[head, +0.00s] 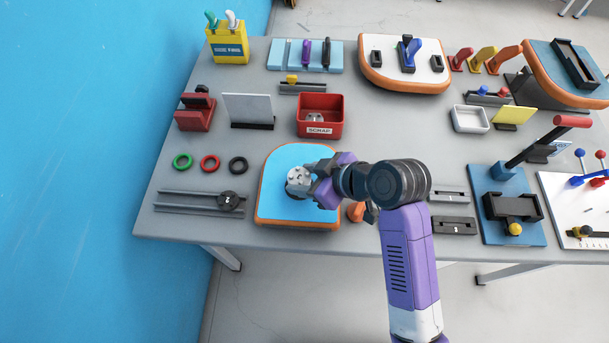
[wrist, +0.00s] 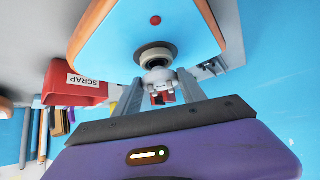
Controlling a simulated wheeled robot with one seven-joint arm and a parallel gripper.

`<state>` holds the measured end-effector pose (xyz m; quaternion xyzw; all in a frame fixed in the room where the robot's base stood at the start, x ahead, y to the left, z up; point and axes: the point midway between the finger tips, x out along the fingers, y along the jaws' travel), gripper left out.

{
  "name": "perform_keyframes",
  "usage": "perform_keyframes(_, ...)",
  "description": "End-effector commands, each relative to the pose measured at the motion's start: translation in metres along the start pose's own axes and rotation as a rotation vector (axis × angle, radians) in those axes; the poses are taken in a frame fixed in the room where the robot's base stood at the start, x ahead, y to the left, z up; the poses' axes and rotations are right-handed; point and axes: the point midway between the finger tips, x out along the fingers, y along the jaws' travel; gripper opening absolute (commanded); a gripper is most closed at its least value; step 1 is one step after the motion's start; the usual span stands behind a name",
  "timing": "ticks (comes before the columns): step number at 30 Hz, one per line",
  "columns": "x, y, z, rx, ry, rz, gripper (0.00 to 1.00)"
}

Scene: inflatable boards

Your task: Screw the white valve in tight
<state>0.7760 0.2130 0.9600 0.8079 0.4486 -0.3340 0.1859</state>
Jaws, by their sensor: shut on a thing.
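The blue board (head: 270,190) with an orange edge lies at the front of the table, and it fills the top of the wrist view (wrist: 120,35). The white valve (head: 297,181) is at the middle of the board. In the wrist view the white valve (wrist: 157,76) is at the dark round socket (wrist: 155,57) in the board. My gripper (head: 312,184) is shut on the valve, with its fingers on either side of it in the wrist view (wrist: 160,95). I cannot tell how deep the valve sits, as the fingers partly hide it.
A red scrap box (head: 320,104) with a grey part inside stands behind the board. Green (head: 183,162), red (head: 210,163) and black rings (head: 238,165) lie left of it. A rail with a black knob (head: 229,201) is close on the left. An orange thing (head: 356,211) is right of the board.

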Motion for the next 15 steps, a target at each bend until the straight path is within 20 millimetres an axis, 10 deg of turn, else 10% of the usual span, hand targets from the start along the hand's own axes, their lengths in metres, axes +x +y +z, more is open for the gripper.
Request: perform_keyframes(15,0.0089,-0.0001,0.009,0.0,0.0,0.0,0.09)
